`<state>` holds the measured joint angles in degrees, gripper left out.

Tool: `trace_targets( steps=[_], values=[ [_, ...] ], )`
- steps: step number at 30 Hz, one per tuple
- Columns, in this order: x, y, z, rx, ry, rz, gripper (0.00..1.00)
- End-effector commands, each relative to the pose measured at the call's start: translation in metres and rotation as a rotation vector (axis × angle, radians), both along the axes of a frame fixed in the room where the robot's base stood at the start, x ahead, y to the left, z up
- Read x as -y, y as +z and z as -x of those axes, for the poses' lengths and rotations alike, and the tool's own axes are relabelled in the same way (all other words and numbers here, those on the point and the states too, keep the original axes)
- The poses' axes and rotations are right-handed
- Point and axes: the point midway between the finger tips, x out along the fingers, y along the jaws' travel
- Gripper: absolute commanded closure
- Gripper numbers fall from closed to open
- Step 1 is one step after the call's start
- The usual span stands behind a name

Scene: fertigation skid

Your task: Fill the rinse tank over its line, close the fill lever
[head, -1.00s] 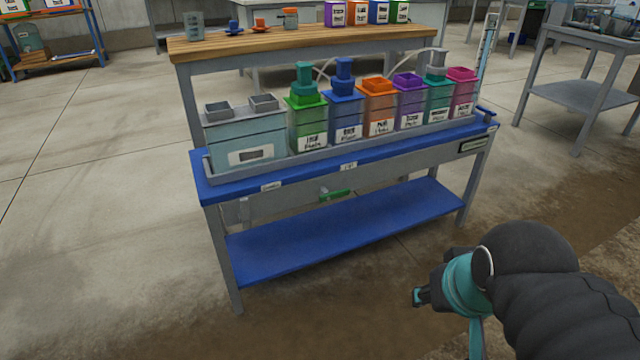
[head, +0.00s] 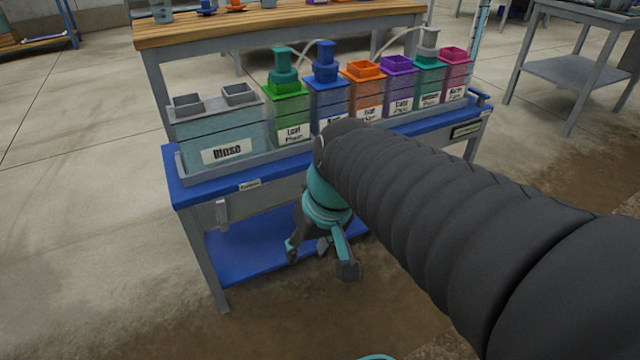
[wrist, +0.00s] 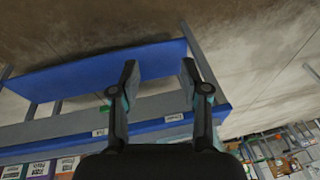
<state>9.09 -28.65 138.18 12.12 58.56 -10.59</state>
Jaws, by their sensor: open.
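The rinse tank (head: 190,146) is a pale blue-green box labelled "Rinse", with two grey square openings on top. It stands at the left end of the tray on the blue bench. I cannot read its fill line or level. A green lever under the bench front showed earlier; my arm and gripper now cover that spot in the head view. My gripper (head: 320,258) is open and empty, low in front of the bench. In the wrist view my gripper (wrist: 159,74) shows two spread fingers with nothing between them, over the bench's lower shelf and front edge.
Several labelled tanks, including a green one (head: 292,132) and an orange one (head: 366,72), stand right of the rinse tank. A small grey fitting (head: 221,211) hangs under the bench's left front. The blue lower shelf (head: 240,250) is bare where visible. Floor left of the bench is clear.

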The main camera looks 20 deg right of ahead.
Motion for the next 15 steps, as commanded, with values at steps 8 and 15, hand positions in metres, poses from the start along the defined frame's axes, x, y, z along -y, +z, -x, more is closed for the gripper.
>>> trace_targets(
  steps=[8, 15],
  values=[
    [0.012, -0.02, -0.04, -0.192, -0.035, -0.28, 0.54],
    [0.038, -0.035, -0.081, -0.238, -0.08, -0.573, 0.54]
  ],
)
